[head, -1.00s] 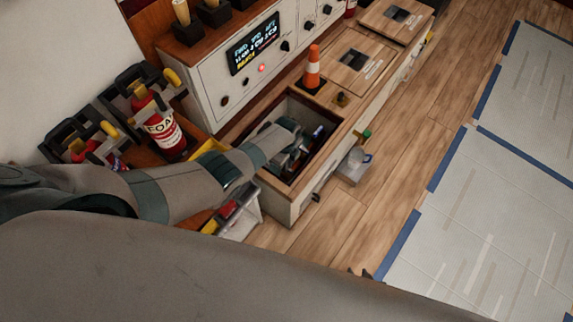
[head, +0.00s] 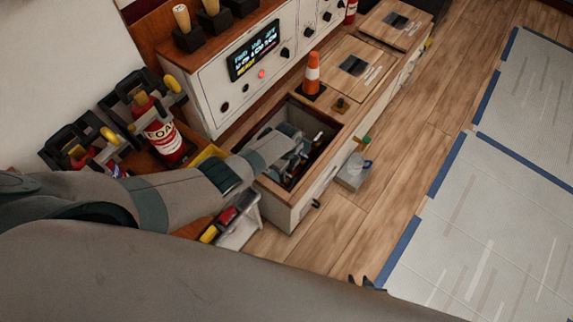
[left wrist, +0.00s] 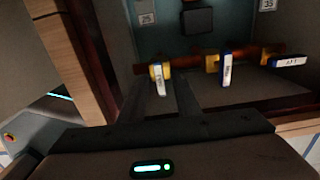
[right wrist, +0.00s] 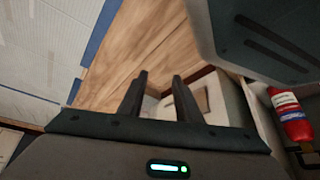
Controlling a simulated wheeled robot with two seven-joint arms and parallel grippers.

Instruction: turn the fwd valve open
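The valves sit on a reddish-brown pipe inside an open-topped compartment (head: 255,172). The left wrist view shows three levers: a white-faced lever (left wrist: 160,80) on a yellow body at left, a blue-and-white lever (left wrist: 226,69) in the middle, and a blue lever (left wrist: 288,62) lying along the pipe at right. The lettering is too small to tell surely which is fwd. My left gripper (left wrist: 160,84) is open, and the left lever shows between its fingers; I cannot tell contact. My right gripper (right wrist: 160,76) is open and empty, over the floor.
An orange cone (head: 312,73) and wooden hatch lids (head: 365,65) stand beyond the compartment. A panel with a lit display (head: 254,47) is behind it. A red FOAM extinguisher (head: 165,137) stands at left.

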